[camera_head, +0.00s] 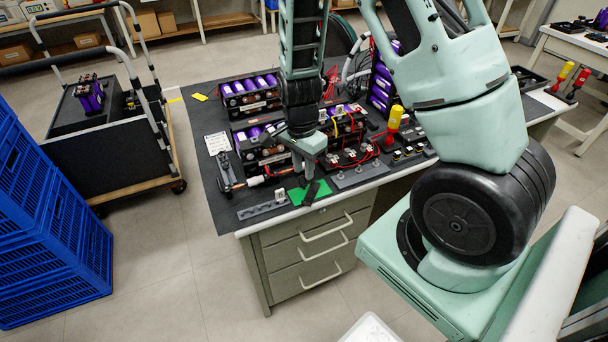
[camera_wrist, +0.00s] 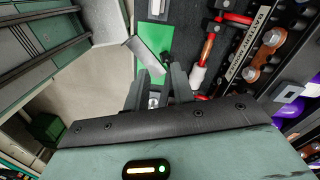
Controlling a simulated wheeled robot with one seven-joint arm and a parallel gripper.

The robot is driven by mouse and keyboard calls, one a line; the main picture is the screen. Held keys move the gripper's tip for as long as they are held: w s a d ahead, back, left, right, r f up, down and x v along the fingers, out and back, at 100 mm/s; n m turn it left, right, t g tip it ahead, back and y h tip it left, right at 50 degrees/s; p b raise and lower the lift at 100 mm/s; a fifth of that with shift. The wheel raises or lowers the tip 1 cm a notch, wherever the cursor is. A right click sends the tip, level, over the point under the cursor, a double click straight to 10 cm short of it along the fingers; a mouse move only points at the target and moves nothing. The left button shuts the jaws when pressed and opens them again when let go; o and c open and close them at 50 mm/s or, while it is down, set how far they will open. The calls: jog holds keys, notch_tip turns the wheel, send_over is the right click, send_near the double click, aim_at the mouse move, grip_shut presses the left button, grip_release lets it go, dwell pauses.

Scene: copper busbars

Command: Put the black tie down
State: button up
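A dark flat strip, which I take for the black tie (camera_head: 311,194), shows just below my gripper (camera_head: 308,172), over the right side of a green patch (camera_head: 296,194) near the table's front edge. In the wrist view the strip (camera_wrist: 144,54) looks grey with glare. It is tilted, with its near end between the fingertips of my gripper (camera_wrist: 158,73), and it overlaps the green patch (camera_wrist: 155,38). My gripper appears shut on that end. The strip seems to be above the table, but the gap below it is hard to tell.
The dark mat (camera_head: 225,208) is crowded behind the gripper with purple cell packs (camera_head: 250,88) and red wiring. Drawers (camera_head: 318,240) are below the front edge.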

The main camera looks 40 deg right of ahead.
aim_at(302, 182)
notch_tip(302, 182, up, 8)
jog(key=a+r+n, duration=0.3)
jog(key=a+n, duration=0.1)
jog(key=a, duration=0.2)
jog(key=s+a+r+n, duration=0.4)
jog(key=s+a+n, duration=0.4)
jog(key=s+n, duration=0.1)
jog(key=s+a+r+n, duration=0.3)
jog(key=s+a+n, duration=0.5)
jog(key=n, duration=0.4)
jog(key=shift+s+a+r+t+y+p, duration=0.3)
jog(key=shift+s+r+p, duration=0.1)
jog(key=shift+s, duration=0.15)
jog(key=shift+r, duration=0.25)
